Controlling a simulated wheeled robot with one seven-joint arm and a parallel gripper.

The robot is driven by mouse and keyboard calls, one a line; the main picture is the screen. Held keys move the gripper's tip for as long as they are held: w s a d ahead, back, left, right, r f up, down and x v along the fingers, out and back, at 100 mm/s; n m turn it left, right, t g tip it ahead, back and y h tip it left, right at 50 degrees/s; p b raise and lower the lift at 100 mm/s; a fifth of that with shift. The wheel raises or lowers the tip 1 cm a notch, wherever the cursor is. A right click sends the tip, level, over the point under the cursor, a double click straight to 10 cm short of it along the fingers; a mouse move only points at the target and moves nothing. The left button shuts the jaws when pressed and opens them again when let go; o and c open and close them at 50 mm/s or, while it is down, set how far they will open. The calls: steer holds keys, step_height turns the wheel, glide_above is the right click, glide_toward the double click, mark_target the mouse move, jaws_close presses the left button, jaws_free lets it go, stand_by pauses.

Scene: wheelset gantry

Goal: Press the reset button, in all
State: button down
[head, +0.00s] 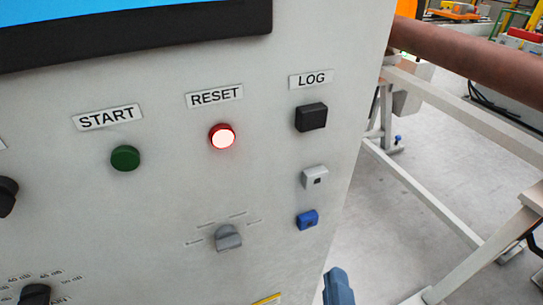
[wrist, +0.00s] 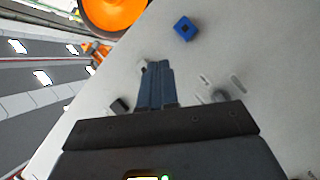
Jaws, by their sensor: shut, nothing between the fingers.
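The reset button (head: 222,137) is round with a red rim and a bright, lit centre, under the RESET label (head: 214,96) on the grey control panel. My gripper (wrist: 157,68) is shut and empty, its blue-grey fingers together in front of the panel in the wrist view. A blue-grey tip, likely my gripper (head: 338,287), shows at the bottom edge of the head view, below and right of the reset button and apart from it. The reset button is not visible in the wrist view, where my gripper body covers much of the panel.
The green start button (head: 125,158) is left of reset; the black log button (head: 311,117) is right. Below are a grey rotary knob (head: 228,237), a grey socket (head: 314,177) and a blue socket (head: 307,219). A pale frame (head: 430,185) stands right. An orange round object (wrist: 115,12) shows.

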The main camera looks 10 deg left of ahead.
mark_target(222, 137)
steer(key=s+a+r+m+t+h, duration=0.1)
steer(key=a+r+m+h, duration=0.1)
steer(key=a+r, duration=0.3)
steer(key=s+a+r+m+t+h+p, duration=0.1)
steer(key=a+r, duration=0.4)
steer(key=r, duration=0.6)
steer(key=s+m+h, duration=0.1)
steer(key=m+h, duration=0.1)
steer(key=shift+r+h, duration=0.3)
steer(key=shift+w, duration=0.1)
steer(key=shift+w+a, duration=0.7)
steer(key=shift+w, duration=0.55)
steer(key=shift+w+a, duration=0.75)
steer(key=shift+w, duration=0.55)
steer(key=shift+w+a, duration=0.7)
steer(key=shift+w, duration=0.55)
steer(key=shift+w, duration=0.1)
steer(key=shift+w+a, duration=0.2)
steer(key=shift+w, duration=0.05)
